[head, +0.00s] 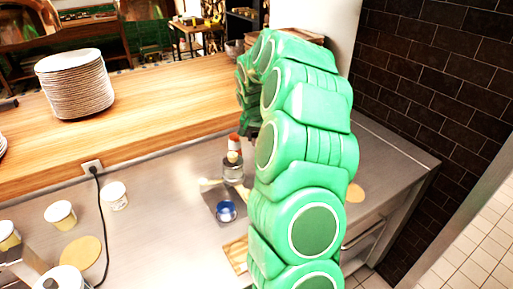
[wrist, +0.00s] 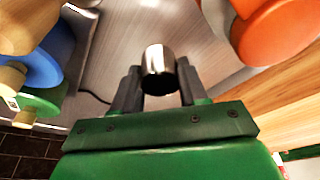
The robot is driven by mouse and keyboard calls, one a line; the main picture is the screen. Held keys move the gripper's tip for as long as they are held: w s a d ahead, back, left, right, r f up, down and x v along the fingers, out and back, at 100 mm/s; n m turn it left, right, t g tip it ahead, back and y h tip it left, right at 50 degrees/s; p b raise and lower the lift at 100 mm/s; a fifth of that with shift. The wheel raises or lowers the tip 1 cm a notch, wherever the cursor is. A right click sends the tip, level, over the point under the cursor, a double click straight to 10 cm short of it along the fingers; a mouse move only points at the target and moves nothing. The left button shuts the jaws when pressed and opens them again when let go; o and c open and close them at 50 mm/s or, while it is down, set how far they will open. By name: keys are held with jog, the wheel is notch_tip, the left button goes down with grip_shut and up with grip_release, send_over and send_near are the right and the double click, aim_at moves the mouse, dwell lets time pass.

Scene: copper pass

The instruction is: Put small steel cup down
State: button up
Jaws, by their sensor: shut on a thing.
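The small steel cup (wrist: 158,62) is shiny and sits between the two dark fingers of my gripper (wrist: 158,85) in the wrist view. The fingers are shut on it, one on each side. Grey metal counter surface shows beyond the cup; I cannot tell whether the cup touches it. In the head view my green arm hides much of the middle right, and I cannot make out the gripper or the held cup clearly there.
Large orange (wrist: 275,32) and blue (wrist: 40,55) things flank the gripper closely. On the steel counter (head: 160,225) stand a jar (head: 232,170), a blue round item (head: 226,211) and white tubs (head: 115,196). A plate stack (head: 75,85) stands on the wooden shelf (head: 150,100).

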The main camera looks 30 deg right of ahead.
jog(key=shift+f, duration=2.35)
jog(key=shift+f, duration=0.1)
jog(key=o, duration=1.1)
